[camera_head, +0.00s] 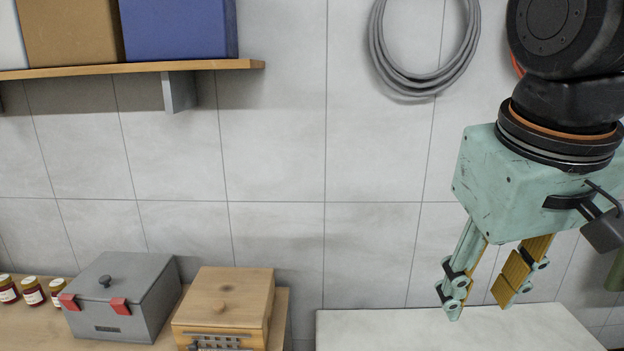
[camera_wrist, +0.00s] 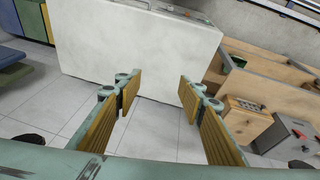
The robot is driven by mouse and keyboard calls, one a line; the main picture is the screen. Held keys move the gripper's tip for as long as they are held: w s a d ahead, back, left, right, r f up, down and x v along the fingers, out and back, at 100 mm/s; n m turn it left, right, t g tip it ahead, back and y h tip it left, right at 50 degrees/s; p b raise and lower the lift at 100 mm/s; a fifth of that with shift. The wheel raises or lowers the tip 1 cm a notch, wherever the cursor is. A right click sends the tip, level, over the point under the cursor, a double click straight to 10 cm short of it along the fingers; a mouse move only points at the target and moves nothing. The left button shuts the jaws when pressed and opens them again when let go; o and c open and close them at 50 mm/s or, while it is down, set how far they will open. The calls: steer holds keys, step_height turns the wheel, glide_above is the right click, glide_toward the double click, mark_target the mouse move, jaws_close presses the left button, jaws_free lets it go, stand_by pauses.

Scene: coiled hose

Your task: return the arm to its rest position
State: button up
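My gripper (camera_head: 482,302) hangs fingers down at the right of the head view, in front of the tiled wall and above a white worktop (camera_head: 400,330). Its two yellow-padded fingers are apart, with nothing between them. In the wrist view my gripper (camera_wrist: 158,88) also shows open and empty, with the white worktop (camera_wrist: 120,40) and pale floor tiles beyond the fingers. The upper part of my arm is cut off by the head view's edge.
A grey coiled hose (camera_head: 415,85) hangs on the wall, left of my arm. A shelf (camera_head: 150,69) with boxes is at upper left. A grey lidded box (camera_head: 130,290), a wooden box (camera_head: 235,290) and jars (camera_head: 32,291) stand at lower left. The wall between is clear.

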steer(key=s+a+f+m+y+b, duration=0.1)
steer(key=s+f, duration=0.3)
steer(key=s, duration=0.5)
steer(key=shift+s+a+f+t, duration=0.25)
steer(key=shift+a+f+t, duration=0.05)
steer(key=shift+f, duration=0.1)
stand_by(0.8)
